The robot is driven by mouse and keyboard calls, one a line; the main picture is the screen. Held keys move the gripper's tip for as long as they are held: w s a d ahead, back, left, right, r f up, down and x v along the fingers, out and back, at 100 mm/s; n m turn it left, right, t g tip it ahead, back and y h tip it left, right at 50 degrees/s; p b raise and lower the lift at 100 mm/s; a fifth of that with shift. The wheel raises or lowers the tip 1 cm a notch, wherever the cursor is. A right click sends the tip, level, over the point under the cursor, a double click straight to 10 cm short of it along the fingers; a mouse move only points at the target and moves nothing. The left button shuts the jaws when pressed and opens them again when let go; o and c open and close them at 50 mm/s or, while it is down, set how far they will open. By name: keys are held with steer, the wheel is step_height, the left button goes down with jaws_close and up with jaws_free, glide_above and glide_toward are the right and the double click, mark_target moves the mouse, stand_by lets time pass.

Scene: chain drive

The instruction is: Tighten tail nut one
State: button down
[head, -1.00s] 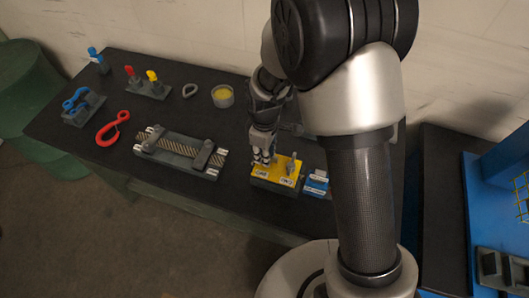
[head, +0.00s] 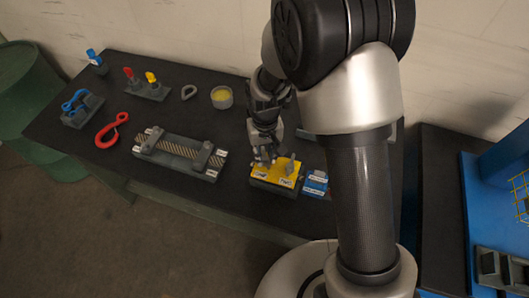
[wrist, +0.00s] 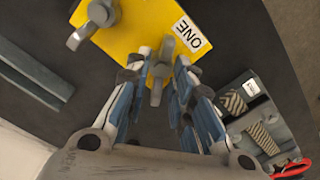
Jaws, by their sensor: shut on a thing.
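The yellow-topped block (head: 275,177) sits near the front edge of the black bench, with white labels ONE and TWO on it. My gripper (head: 265,160) points down over its left part, by label ONE. In the wrist view my gripper (wrist: 163,72) has its blue-and-white fingers on both sides of a grey lever-like nut, tail nut one (wrist: 157,86), and is shut on it. Label ONE (wrist: 191,33) lies beside it. The second nut (wrist: 92,22) stands apart on the same yellow plate; it also shows in the head view (head: 290,167). The nut's thread is hidden.
A blue-topped small block (head: 315,183) stands close right of the yellow block. A chain fixture (head: 180,153) lies to the left, with a red hook (head: 112,130) beyond it. A round cup (head: 222,97) stands behind. Bare bench lies between them.

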steer(key=m, duration=0.6)
steer(key=shift+w+d+r, duration=0.1)
steer(key=m, duration=0.6)
steer(key=shift+d+m, duration=0.15)
steer(key=shift+m, duration=0.25)
steer(key=m, duration=0.5)
steer(key=shift+s, duration=0.2)
steer(key=m, duration=0.5)
steer(key=shift+s, duration=0.1)
steer(key=shift+m, duration=0.4)
stand_by(0.6)
steer(key=c, duration=1.7)
jaws_free()
steer(key=shift+s, duration=0.1)
step_height(320, 180, up, 12)
steer(key=shift+f, duration=0.1)
